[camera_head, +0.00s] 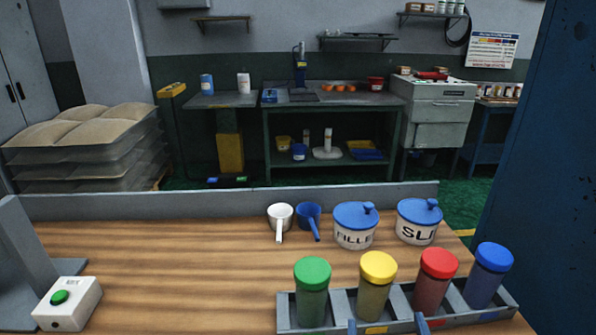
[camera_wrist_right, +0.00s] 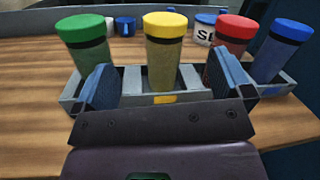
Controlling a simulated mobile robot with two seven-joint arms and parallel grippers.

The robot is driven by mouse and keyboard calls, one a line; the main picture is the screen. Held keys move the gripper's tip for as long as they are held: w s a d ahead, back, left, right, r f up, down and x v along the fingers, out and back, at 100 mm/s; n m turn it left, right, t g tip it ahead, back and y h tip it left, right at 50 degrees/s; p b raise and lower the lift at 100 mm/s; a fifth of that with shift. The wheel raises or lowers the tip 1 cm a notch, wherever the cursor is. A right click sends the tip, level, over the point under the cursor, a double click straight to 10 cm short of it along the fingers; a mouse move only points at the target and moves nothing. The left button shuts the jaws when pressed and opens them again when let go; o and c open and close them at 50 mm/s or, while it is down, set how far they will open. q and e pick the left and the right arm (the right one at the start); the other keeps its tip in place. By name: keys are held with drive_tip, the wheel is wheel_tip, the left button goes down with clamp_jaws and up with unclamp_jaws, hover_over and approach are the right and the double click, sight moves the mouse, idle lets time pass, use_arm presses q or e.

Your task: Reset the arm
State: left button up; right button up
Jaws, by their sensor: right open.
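My right gripper (camera_head: 387,326) shows only as two blue fingertips at the bottom edge of the head view, at the front of the jar rack. In the right wrist view the gripper (camera_wrist_right: 164,85) is open, with its fingers wide apart and nothing gripped. The yellow-lidded jar (camera_wrist_right: 163,55) stands upright in the rack beyond the gap between the fingers. The green-lidded jar (camera_wrist_right: 85,45) is to its left, and the red-lidded jar (camera_wrist_right: 229,40) is partly hidden behind the right finger. My left gripper is in neither view.
The grey rack (camera_head: 282,312) also holds a blue-lidded jar (camera_head: 489,275). Behind it stand two white tubs with blue lids (camera_head: 355,226) (camera_head: 418,222), a white scoop (camera_head: 280,217) and a blue scoop (camera_head: 309,217). A green-button box (camera_head: 68,304) sits at left. The wooden table (camera_head: 180,270) between is clear.

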drive_tip(key=s+a+n+g+y, duration=0.25)
drive_tip(key=n+y, duration=0.35)
drive_tip(key=n, duration=0.5)
drive_tip(key=s+a+n+g+y, duration=0.1)
drive_tip(key=s+n+y, duration=0.3)
drive_tip(key=n, duration=0.7)
drive_tip(key=s+d+f+n+g, duration=0.2)
drive_tip(key=s+f+n+g, duration=0.35)
drive_tip(key=f+n, duration=0.35)
drive_tip(key=s+d+f+n+g+h, duration=0.2)
drive_tip(key=s+d+f+g+h, duration=0.25)
drive_tip(key=s+d, duration=0.2)
drive_tip(key=s+d+f+n+g+h, duration=0.2)
drive_tip(key=s+d+f+g+h, duration=0.3)
drive_tip(key=d, duration=0.3)
drive_tip(key=w+f+t+y+p, duration=0.1)
drive_tip(key=w+f+t+p, duration=0.2)
drive_tip(key=w+t, duration=0.6)
drive_tip(key=shift+a+n+t, duration=0.3)
drive_tip(key=shift+a+t, duration=0.1)
drive_tip(key=shift+t, duration=0.05)
